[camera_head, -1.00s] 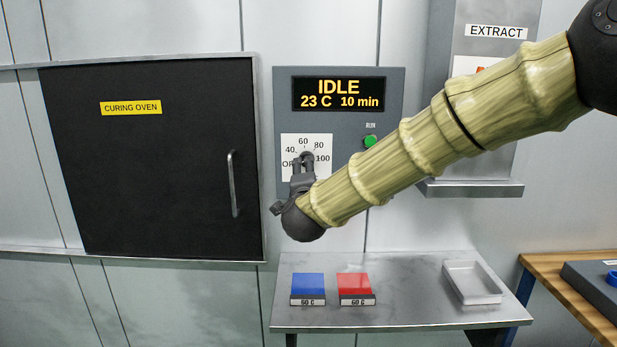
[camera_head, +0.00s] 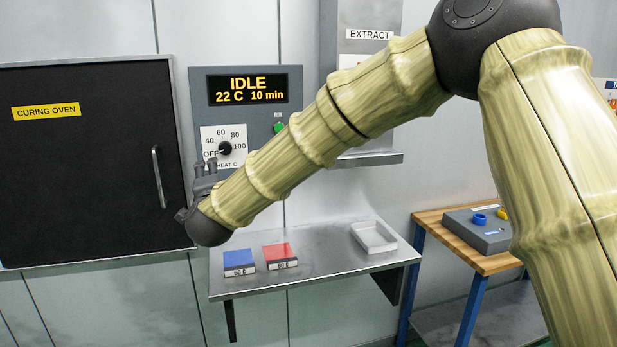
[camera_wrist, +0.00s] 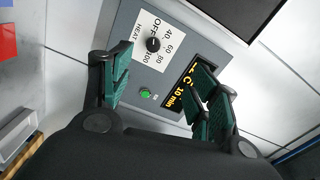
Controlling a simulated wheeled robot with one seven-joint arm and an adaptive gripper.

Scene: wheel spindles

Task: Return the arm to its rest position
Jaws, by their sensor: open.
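My gripper (camera_head: 206,172) is open and empty at the end of my bamboo-look arm, which reaches from the upper right toward the oven controls. In the head view it shows just below and left of the heat dial (camera_head: 225,148), apart from it as far as I can see. In the wrist view the spread green-padded fingers of my gripper (camera_wrist: 160,95) frame the control panel (camera_wrist: 155,70), with the dial (camera_wrist: 153,44) beyond the fingertips. The dial has a white scale marked OFF to 100.
The curing oven door (camera_head: 90,190), with its handle (camera_head: 159,177), is shut at left. A steel shelf (camera_head: 320,262) below my arm holds a blue block (camera_head: 239,260), a red block (camera_head: 279,253) and a white tray (camera_head: 374,238). A wooden bench (camera_head: 450,245) stands at right.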

